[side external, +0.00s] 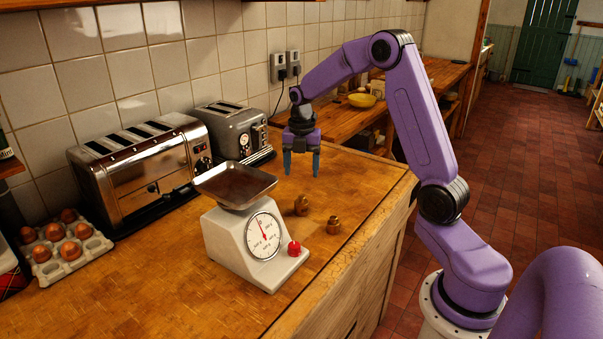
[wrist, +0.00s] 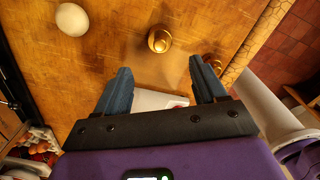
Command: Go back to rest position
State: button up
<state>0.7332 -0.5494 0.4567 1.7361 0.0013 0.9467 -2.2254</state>
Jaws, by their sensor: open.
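My gripper (side external: 301,168) hangs above the wooden counter with its fingers pointing down, behind the two brass weights in the side view. Its two blue-grey fingers are apart in the wrist view (wrist: 160,68), with nothing held between them. My arm reaches over from the right and is bent at the elbow. One brass weight (side external: 301,205) stands on the counter beside the scale, and it also shows ahead of the fingers in the wrist view (wrist: 159,39). The other brass weight (side external: 333,224) stands nearer the counter's right edge.
A white kitchen scale (side external: 232,240) with an empty-looking metal pan (side external: 235,184) stands mid-counter. A chrome toaster (side external: 140,165), a grey toaster (side external: 236,132) and an egg tray (side external: 77,262) line the wall. A white round object (wrist: 72,19) shows in the wrist view.

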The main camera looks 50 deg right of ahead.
jog(key=s+a+r+g, duration=0.2)
jog(key=s+a+r, duration=0.75)
jog(key=a, duration=0.25)
jog(key=s+a+f+m, duration=0.2)
jog(key=s+a+m, duration=0.1)
jog(key=s, duration=0.4)
jog(key=s+a+f+m+t, duration=0.1)
jog(key=s+a+f+m, duration=0.1)
jog(key=s, duration=0.5)
jog(key=s+a+f+m+t, duration=0.1)
jog(key=s+a+m, duration=0.3)
jog(key=s, duration=0.4)
jog(key=shift+a+f+m, duration=0.15)
jog(key=shift+f+m, duration=0.35)
jog(key=shift+m, duration=0.4)
